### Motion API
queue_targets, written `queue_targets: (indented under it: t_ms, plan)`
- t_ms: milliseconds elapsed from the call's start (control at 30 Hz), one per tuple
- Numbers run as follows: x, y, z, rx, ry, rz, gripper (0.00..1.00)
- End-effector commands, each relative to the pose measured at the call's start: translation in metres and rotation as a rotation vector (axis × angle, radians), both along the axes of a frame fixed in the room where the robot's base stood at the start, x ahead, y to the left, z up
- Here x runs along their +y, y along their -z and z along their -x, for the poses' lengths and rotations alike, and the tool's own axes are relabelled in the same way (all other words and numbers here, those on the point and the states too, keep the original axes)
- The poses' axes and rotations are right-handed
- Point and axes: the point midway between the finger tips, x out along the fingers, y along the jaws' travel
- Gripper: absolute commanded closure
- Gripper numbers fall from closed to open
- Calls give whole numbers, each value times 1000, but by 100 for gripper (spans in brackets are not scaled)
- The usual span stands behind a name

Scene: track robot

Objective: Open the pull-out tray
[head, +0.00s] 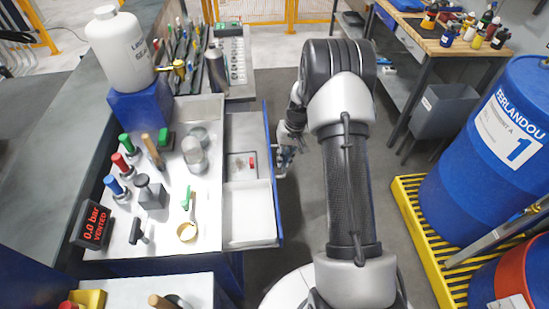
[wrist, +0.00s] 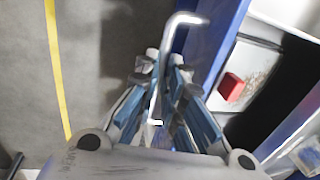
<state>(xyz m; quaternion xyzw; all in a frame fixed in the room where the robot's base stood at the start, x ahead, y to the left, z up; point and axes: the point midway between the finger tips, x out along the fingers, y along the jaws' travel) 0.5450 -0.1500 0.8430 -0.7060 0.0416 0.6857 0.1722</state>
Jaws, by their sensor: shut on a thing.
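The pull-out tray stands out from under the right side of the workbench; its blue front edge (head: 271,170) runs lengthwise in the head view and also shows in the wrist view (wrist: 218,42). The tray's inside shows, with a white bin and a small red block (head: 252,162) in it. A bent silver handle (wrist: 172,40) stands off the blue front. My gripper (wrist: 165,88) is shut on the handle, whose bar runs between the fingers. In the head view my gripper (head: 283,158) is beside the front's outer face, partly hidden by my wrist.
Blue drums (head: 485,145) stand on a yellow grate (head: 420,215) at the right. Grey floor lies clear between the tray and the grate, under my arm.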

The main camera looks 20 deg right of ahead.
Motion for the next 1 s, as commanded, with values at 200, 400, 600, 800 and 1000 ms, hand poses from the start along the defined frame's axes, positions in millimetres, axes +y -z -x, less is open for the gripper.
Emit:
queue_targets:
  t_ms: [200, 400, 600, 800, 1000]
  plan:
    - [-3, 0, 2, 2, 0, -1, 100]
    - [-3, 0, 1, 2, 0, -1, 100]
    - [-3, 0, 1, 1, 0, 0, 78]
    - [-3, 0, 1, 1, 0, 0, 70]
    - [-3, 0, 1, 0, 0, 0, 70]
